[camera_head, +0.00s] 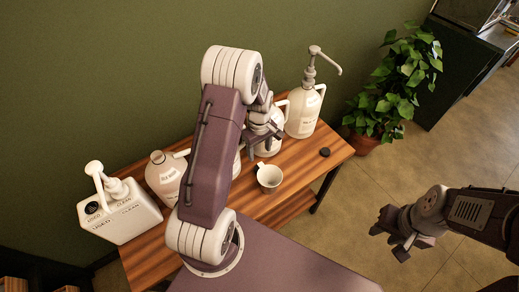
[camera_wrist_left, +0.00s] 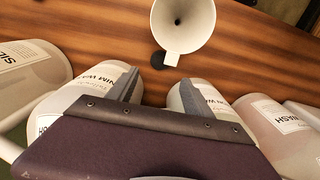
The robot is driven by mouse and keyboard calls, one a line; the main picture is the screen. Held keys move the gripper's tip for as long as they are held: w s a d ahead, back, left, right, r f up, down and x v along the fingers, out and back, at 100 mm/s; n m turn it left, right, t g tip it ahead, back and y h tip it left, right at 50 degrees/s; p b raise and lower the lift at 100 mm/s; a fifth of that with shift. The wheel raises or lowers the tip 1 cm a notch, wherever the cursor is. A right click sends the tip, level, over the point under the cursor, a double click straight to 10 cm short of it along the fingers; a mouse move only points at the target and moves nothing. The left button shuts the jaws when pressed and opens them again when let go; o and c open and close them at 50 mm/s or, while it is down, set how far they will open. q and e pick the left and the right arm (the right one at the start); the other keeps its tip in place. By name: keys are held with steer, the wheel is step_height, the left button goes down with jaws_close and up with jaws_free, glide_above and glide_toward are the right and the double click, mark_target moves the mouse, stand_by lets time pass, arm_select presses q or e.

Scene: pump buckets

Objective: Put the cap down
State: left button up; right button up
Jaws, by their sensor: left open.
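A black disc-shaped cap (camera_head: 325,152) lies flat near the right end of the wooden table (camera_head: 290,205). A dark round piece (camera_wrist_left: 157,60), which looks like a cap, lies on the wood beside the funnel in the left wrist view. The white funnel (camera_head: 268,177) stands near the table's front edge and shows at the top of the wrist view (camera_wrist_left: 182,25). My left gripper (camera_head: 264,136) is open and empty, over the middle bottles. Its fingers (camera_wrist_left: 157,88) are apart with only table between their tips. My right gripper (camera_head: 393,240) is open and empty, off the table.
A pump jug (camera_head: 118,215), a bottle (camera_head: 165,177) and a tall pump bottle (camera_head: 305,112) stand along the wall. Other bottles are partly hidden by my left arm. A potted plant (camera_head: 405,80) stands right of the table. Bare wood lies around the black cap.

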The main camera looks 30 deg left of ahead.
arm_select(q)
steer(key=s+d+r+m, duration=0.4)
steer(key=s+m, duration=0.2)
steer(key=s, duration=0.1)
steer(key=s+d+r+m+t, duration=0.1)
steer(key=s+d+r+m, duration=0.3)
steer(key=s+r+m, duration=0.1)
steer(key=shift+s+d+r+m, duration=0.2)
steer(key=shift+s+r+m, duration=0.1)
steer(key=shift+s+m, duration=0.55)
steer(key=shift+s, duration=0.15)
